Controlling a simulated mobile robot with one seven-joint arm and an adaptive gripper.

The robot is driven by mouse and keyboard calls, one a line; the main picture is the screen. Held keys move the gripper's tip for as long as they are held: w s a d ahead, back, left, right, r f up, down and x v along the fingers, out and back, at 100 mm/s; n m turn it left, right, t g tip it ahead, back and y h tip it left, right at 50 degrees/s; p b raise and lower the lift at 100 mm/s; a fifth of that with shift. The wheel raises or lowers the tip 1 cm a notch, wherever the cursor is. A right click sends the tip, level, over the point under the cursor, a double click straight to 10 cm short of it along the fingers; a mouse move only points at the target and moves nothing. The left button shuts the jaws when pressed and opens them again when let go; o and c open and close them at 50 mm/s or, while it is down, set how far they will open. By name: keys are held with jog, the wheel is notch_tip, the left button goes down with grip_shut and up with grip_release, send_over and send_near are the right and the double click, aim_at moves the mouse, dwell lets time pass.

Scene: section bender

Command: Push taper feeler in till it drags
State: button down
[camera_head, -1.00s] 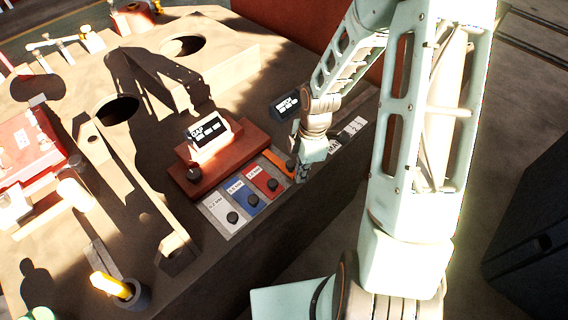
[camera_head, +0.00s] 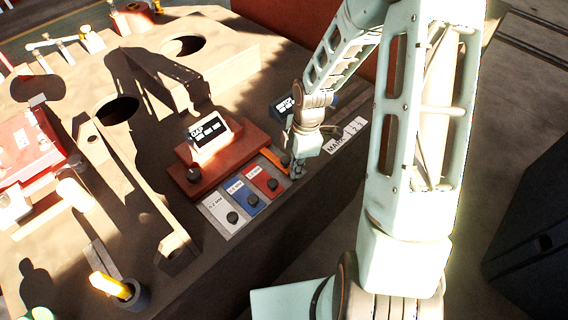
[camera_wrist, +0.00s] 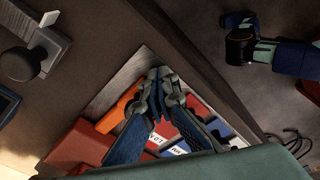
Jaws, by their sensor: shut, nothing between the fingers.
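An orange strip (camera_head: 273,161), which looks like the taper feeler, lies at the right end of the row of coloured tabs, against the red base (camera_head: 232,165). My gripper (camera_head: 297,172) is shut and empty, low over the orange strip's outer end. In the head view it covers part of that end and its dark knob. In the wrist view my closed fingertips (camera_wrist: 158,76) are just beyond the orange strip (camera_wrist: 120,108), over the grey plate. I cannot tell whether they touch anything.
White (camera_head: 224,210), blue (camera_head: 243,195) and red (camera_head: 264,181) tabs with dark knobs sit beside the orange strip. A GAP display (camera_head: 210,137) stands on the red base. A MARK plate (camera_head: 346,136) lies right of my gripper. The bench edge is close in front.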

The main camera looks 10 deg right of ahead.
jog(key=shift+w+a, duration=0.8)
jog(key=shift+w, duration=0.2)
dwell(1.2)
jog(key=shift+d, duration=0.1)
jog(key=shift+s+d+r, duration=0.1)
jog(key=shift+s+d, duration=0.5)
jog(key=shift+s, duration=0.3)
notch_tip(320, 180, up, 7)
jog(key=p, duration=0.6)
jog(key=shift+d, duration=0.1)
